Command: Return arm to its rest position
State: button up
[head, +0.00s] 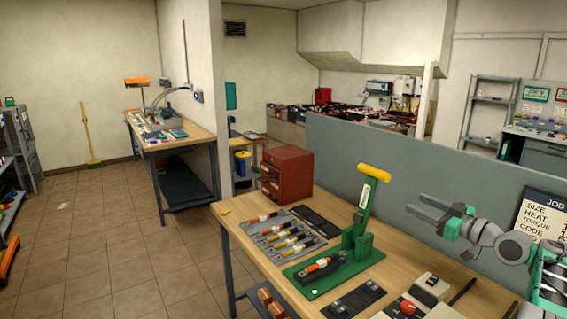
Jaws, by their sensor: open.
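My gripper (424,215) is in the head view at the right, raised above the workbench. Its two grey fingers point left and stand apart, with nothing between them. It is apart from the green lever press (360,232) to its left. The press has an upright lever with a yellow handle and stands on a green base plate. A dark part with an orange middle (326,265) lies at the front of the press base. My arm (490,243) reaches in from the right edge.
The wooden workbench (385,268) carries a grey tray (262,235) with several cable pieces, a red drawer cabinet (289,172) and a box with a red button (406,308). A grey partition (420,165) stands behind. A job board (540,215) is near my arm. Tiled floor at left is mostly free.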

jog(key=w+a+m+g+h, duration=0.2)
jog(key=a+g+h, duration=0.1)
jog(key=a, duration=0.9)
jog(key=s+a+f+m+g+h, duration=0.2)
jog(key=s+a+f+g+h, duration=0.1)
jog(key=s+a, duration=0.7)
jog(key=s+f+m+g+h, duration=0.1)
jog(key=s+f, duration=0.3)
jog(key=s, duration=0.5)
jog(key=s+a+f+m+g+h, duration=0.1)
jog(key=s+f, duration=0.3)
jog(key=s, duration=0.5)
jog(key=s+a+f+m+g+h, duration=0.1)
jog(key=s+f+m+g, duration=0.1)
jog(key=s, duration=0.7)
notch_tip(320, 180, down, 3)
jog(key=shift+s+a+r+m+g+h, duration=0.15)
jog(key=shift+s+m+g+h, duration=0.15)
jog(key=shift+s+g+h, duration=0.15)
jog(key=shift+w, duration=0.1)
